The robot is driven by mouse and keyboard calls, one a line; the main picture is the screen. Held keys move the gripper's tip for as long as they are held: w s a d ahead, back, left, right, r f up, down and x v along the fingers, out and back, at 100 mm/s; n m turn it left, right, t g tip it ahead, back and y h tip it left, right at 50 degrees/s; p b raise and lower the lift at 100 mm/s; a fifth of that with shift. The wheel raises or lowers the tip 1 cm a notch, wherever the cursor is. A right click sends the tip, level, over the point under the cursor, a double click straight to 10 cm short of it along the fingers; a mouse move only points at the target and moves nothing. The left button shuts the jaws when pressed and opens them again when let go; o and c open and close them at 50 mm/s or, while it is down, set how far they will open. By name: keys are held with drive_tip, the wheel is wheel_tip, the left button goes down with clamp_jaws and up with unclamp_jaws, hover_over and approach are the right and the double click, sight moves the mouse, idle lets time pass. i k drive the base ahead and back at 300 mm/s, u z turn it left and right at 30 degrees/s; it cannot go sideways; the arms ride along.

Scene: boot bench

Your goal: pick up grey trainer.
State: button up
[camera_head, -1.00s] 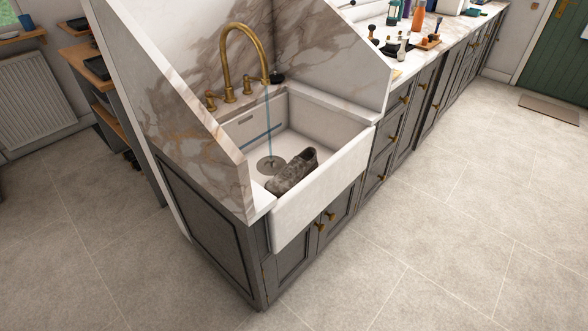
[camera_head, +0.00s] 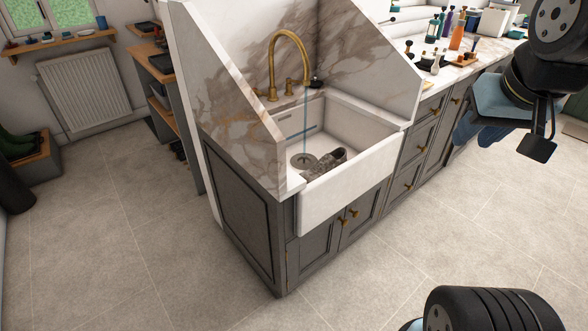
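The grey trainer (camera_head: 327,163) lies in the white basin (camera_head: 345,190), against its front wall near the drain. Its lower part is hidden behind the front wall of the basin. My arm enters at the upper right, and what looks like my gripper (camera_head: 538,140) hangs over the floor to the right of the sink, well apart from the trainer. Whether it is open or shut does not show clearly.
A brass tap (camera_head: 285,60) arches over the basin, with a thin blue stream below it. Tall marble panels (camera_head: 222,100) rise at the left and behind. Bottles (camera_head: 457,36) crowd the counter at the right. The tiled floor (camera_head: 150,260) in front is clear.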

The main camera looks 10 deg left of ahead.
sight(324, 167)
drive_tip(key=u, duration=0.45)
drive_tip(key=i, duration=1)
drive_tip(key=z, duration=0.05)
